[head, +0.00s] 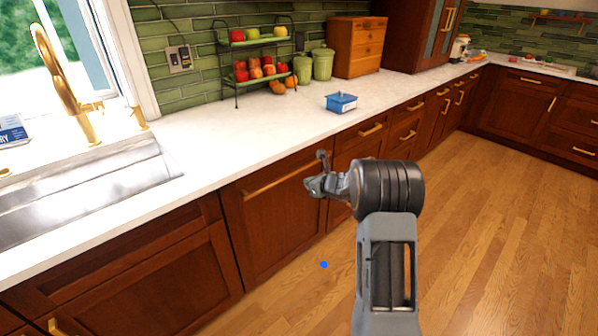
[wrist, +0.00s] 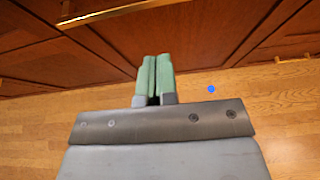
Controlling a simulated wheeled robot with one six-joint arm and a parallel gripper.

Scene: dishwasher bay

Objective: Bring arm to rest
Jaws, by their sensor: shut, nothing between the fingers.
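My gripper (head: 313,187) is raised in front of the wooden lower cabinets in the head view, below the counter's edge and left of my dark wrist joint. In the wrist view its two green fingers (wrist: 154,75) are together with nothing between them. They point toward the cabinet fronts and the wood floor and appear apart from both.
The white counter (head: 240,150) holds a blue box (head: 341,103), a fruit rack (head: 254,66), green canisters (head: 322,64) and a wooden drawer box (head: 355,47). A sink (head: 90,190) is at left. Cabinet handles (head: 283,181) stick out. The wood floor (head: 490,200) at right is clear.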

